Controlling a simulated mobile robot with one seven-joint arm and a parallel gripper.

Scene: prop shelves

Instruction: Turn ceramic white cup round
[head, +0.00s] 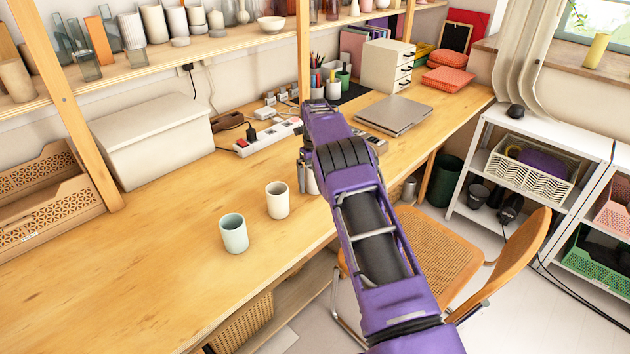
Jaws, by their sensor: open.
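A white cup (278,202) stands upright on the wooden desk, left of my arm. Another white cup-like object (312,182) stands close to my gripper, mostly hidden by my arm. I cannot tell which of the two the task means. A pale mint cup (234,235) stands at the front left of the first white cup. My gripper (303,180) is open and points down over the desk, beside the partly hidden white object. Its fingertips are small and partly covered, so I cannot tell whether they touch it or reach around it.
A power strip (268,138) with plugs lies behind the cups. A closed laptop (394,115) lies to the right of my arm. A large white box (152,140) stands at the back left. The desk's left front is clear. A wicker chair (440,250) stands by the desk.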

